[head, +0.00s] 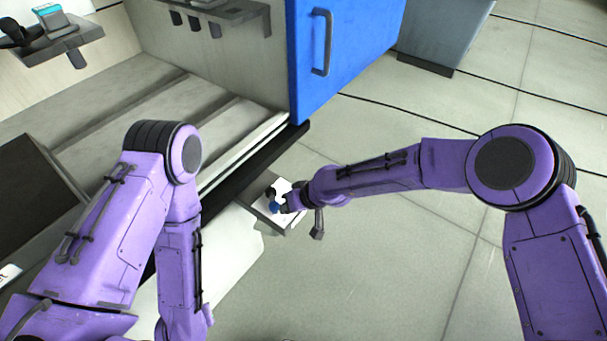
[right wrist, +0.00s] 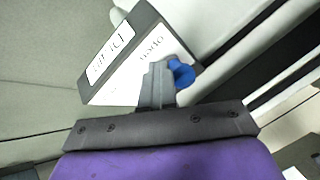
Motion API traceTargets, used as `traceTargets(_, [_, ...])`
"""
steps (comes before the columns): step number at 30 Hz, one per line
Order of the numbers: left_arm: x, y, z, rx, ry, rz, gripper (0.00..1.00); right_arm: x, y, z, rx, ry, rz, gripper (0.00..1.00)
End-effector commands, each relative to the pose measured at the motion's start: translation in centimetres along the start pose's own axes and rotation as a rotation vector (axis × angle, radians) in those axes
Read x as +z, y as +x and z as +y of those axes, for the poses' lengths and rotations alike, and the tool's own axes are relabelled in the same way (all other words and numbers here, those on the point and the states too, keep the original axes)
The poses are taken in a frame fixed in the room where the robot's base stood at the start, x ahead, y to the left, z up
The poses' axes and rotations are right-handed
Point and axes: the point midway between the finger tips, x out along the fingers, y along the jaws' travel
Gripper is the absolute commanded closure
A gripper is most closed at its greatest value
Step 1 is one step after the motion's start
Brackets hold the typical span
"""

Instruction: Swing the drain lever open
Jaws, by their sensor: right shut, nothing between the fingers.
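The drain lever shows as a blue knob (right wrist: 181,72) in the right wrist view, just right of my right fingertips. It also shows as a small blue spot in the head view (head: 275,208). It belongs to a dark-edged box with a white face (right wrist: 118,78), which carries upside-down lettering, including what looks like "OPEN". My right gripper (right wrist: 158,85) is shut and holds nothing. Its fingers are beside the knob; I cannot tell whether they touch it. The lever's arm is mostly hidden. My left gripper is out of view.
A blue cabinet door (head: 345,45) with a grey handle stands behind the box. A grey bin (head: 440,35) is at the back right. A grey shelf (head: 50,38) with small items is at the upper left. The tiled floor (head: 400,270) to the right is open.

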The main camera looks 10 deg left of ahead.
Motion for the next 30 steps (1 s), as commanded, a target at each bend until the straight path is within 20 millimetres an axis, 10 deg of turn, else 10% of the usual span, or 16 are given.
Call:
traceTargets(20, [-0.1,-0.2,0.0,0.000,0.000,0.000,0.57,0.6,0.3,-1.2,-0.015,-0.009,-0.015,1.00])
traceTargets(30, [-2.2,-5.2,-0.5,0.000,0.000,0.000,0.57,-0.2,-6.0,-1.9,-0.016,-0.012,-0.012,1.00])
